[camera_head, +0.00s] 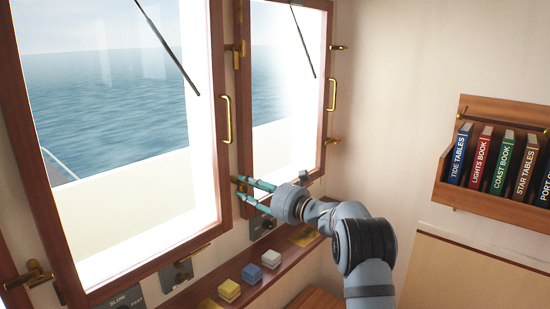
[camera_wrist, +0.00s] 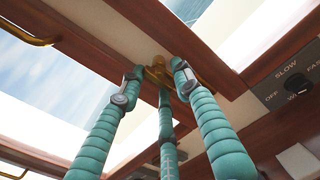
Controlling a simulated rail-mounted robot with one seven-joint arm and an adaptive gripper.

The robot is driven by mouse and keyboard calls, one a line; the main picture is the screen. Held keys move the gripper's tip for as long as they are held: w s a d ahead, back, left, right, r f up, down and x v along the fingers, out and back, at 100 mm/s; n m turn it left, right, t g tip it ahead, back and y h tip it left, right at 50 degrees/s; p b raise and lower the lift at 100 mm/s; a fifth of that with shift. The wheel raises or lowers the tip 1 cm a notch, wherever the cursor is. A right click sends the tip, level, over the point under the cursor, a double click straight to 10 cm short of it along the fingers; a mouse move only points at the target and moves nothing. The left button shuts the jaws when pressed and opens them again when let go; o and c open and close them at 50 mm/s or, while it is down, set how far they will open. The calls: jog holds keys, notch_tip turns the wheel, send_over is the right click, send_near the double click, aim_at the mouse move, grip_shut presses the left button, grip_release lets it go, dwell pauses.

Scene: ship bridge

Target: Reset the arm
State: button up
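My gripper (camera_head: 240,190) is at the end of my arm, near the wooden post between the two windows, low on the frame. Its teal fingers are spread apart in the wrist view (camera_wrist: 154,80), with a gap between the tips. A brass latch (camera_wrist: 158,72) on the wooden frame shows between and just beyond the fingertips. I cannot tell whether a finger touches it. Nothing is seen held in the gripper. My arm reaches from the lower right toward the windows.
The left window (camera_head: 212,130) and right window (camera_head: 328,90) have wooden frames and brass handles. A bookshelf (camera_head: 480,202) is on the right wall. Open wall lies between.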

jog(key=m+p, duration=1.6)
jog(key=p, duration=0.1)
jog(key=shift+s+d+r, duration=0.1)
jog(key=shift+d+r, duration=0.15)
jog(key=shift+s+d+f+b, duration=0.1)
jog(key=shift+s+d+b, duration=0.3)
jog(key=shift+d+b, duration=0.05)
